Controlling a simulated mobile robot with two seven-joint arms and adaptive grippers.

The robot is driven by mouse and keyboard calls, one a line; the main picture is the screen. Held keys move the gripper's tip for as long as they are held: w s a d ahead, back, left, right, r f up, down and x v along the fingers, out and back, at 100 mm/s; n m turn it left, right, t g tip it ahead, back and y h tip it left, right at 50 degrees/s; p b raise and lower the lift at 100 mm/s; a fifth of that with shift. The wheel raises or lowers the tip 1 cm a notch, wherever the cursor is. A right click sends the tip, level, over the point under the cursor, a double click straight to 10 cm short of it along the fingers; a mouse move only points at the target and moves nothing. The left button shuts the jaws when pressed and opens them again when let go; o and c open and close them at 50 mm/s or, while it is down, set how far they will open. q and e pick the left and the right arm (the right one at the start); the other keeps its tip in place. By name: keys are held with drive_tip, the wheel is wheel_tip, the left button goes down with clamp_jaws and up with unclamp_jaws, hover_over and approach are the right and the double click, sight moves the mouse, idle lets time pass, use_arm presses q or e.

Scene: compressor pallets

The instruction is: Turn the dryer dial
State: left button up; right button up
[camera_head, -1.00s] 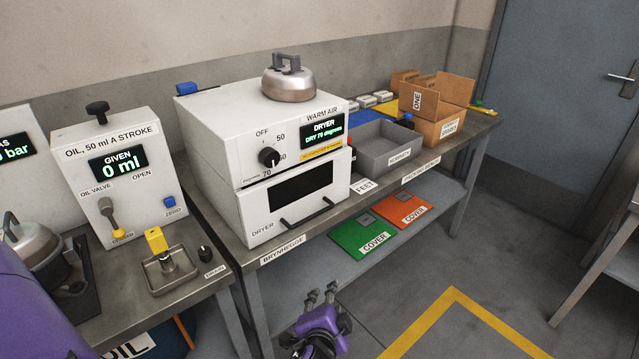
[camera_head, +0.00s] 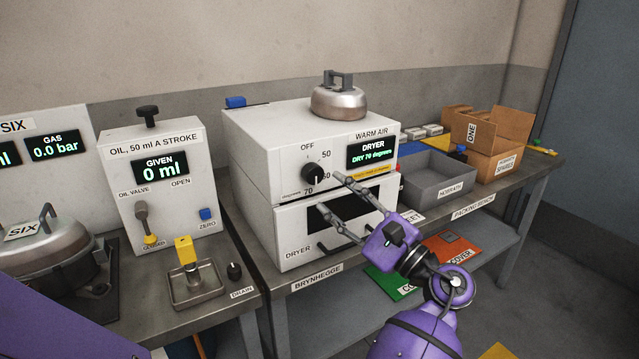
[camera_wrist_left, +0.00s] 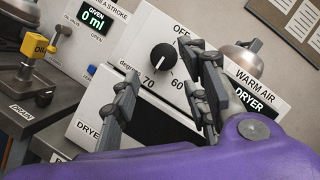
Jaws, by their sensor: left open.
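The dryer (camera_head: 245,160) is a white box on the bench. Its black round dial (camera_head: 313,174) is on the front, among the marks OFF, 50, 60 and 70. The dryer display (camera_head: 372,153) reads "DRY 70 degrees". My left gripper (camera_head: 331,192) is open and empty in front of the dryer, its fingers pointing at the dial from the lower right. In the left wrist view the dial (camera_wrist_left: 163,57) shows between the two fingertips (camera_wrist_left: 166,63), and the fingers look apart from it. The 60 mark is partly covered by a finger in the head view. My right gripper is not seen.
A metal kettle-like unit (camera_head: 339,98) stands on the dryer. The door handle (camera_head: 335,243) lies below the dial, near my lower finger. To the left is the oil station (camera_head: 155,165); to the right are a grey tray (camera_head: 437,180) and cardboard boxes (camera_head: 488,163).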

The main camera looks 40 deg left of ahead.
sight(315, 181)
use_arm(q)
drive_tip(key=p+x, duration=0.1)
drive_tip(key=x, duration=0.5)
drive_tip(key=shift+f, duration=0.2)
drive_tip(key=c, duration=1)
